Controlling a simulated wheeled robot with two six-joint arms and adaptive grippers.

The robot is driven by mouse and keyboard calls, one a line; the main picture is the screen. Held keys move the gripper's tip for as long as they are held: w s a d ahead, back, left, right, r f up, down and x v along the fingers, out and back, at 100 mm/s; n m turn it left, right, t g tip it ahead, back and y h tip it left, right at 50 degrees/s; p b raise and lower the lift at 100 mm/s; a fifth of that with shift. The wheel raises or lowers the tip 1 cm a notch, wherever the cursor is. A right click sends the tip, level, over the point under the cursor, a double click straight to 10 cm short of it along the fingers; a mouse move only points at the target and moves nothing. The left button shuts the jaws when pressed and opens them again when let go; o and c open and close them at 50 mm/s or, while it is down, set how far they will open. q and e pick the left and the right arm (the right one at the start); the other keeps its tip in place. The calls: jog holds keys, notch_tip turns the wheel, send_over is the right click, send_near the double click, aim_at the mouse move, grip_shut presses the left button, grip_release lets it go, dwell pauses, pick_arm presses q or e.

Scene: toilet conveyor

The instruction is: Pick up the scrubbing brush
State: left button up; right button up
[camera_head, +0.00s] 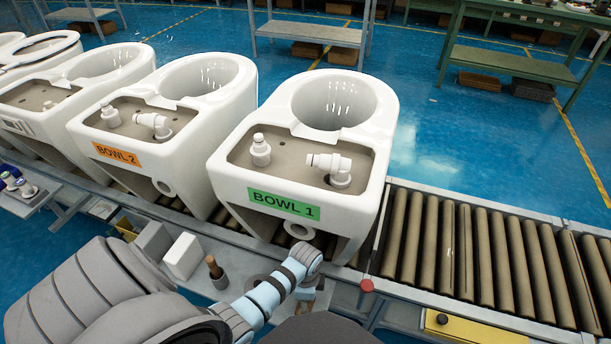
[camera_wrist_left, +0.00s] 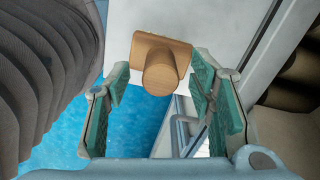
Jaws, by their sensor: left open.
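A wooden block with a round knob, apparently the scrubbing brush (camera_wrist_left: 158,70), is in the left wrist view, at the edge of a pale shelf. My left gripper (camera_wrist_left: 160,67) is open, with one green-padded finger on each side of the wooden piece in the picture. I see no clear contact, and the gap in depth is hard to tell. In the head view my left gripper (camera_head: 307,292) points down below the front of Bowl 1, mostly hidden by my wrist. My right gripper is not in view.
The toilet marked Bowl 1 (camera_head: 284,206) stands on the roller conveyor (camera_head: 475,250), with Bowl 2 (camera_head: 118,155) to its left. A brown-handled tool (camera_head: 214,267) and a white block (camera_head: 183,256) stand on the ledge left of my gripper. A yellow box (camera_head: 470,328) is at the lower right.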

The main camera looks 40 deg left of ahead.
pick_arm(q)
jog(key=shift+f, duration=0.65)
jog(key=shift+r, duration=0.1)
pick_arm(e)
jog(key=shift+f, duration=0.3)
pick_arm(q)
grip_shut()
notch_tip(320, 180, up, 20)
jog(key=p, duration=0.9)
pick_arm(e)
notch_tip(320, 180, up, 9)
